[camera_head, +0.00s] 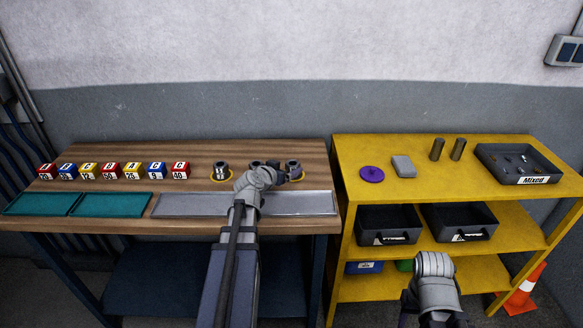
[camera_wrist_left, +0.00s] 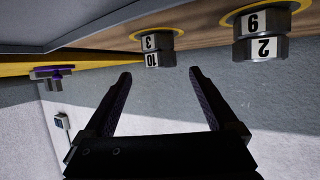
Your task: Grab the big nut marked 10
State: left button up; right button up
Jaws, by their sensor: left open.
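The big nut marked 10 (camera_wrist_left: 152,60) shows in the left wrist view, stacked with a piece marked 3 (camera_wrist_left: 149,42) on a yellow ring. That view is upside down, with the bench at the top. In the head view this stack (camera_head: 293,166) is the rightmost on the wooden bench. My left gripper (camera_wrist_left: 160,73) is open and empty. Its fingers point toward the stack, with the nut beyond and between the tips in the picture. In the head view my left gripper (camera_head: 288,178) is small and partly hidden by its wrist. My right gripper is not visible.
A neighbouring stack (camera_wrist_left: 262,48) carries a 2 and a 6 or 9. A third stack (camera_head: 222,172) stands left. Numbered boxes (camera_head: 110,171), teal trays (camera_head: 108,204) and a grey tray (camera_head: 300,203) line the bench. A yellow shelf (camera_head: 340,160) stands right.

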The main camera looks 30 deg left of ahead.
aim_at(292, 163)
pick_arm(q)
jog(key=shift+b+x, duration=0.85)
jog(key=shift+x, duration=2.15)
jog(key=shift+r, duration=0.2)
jog(key=shift+c, duration=0.6)
grip_shut()
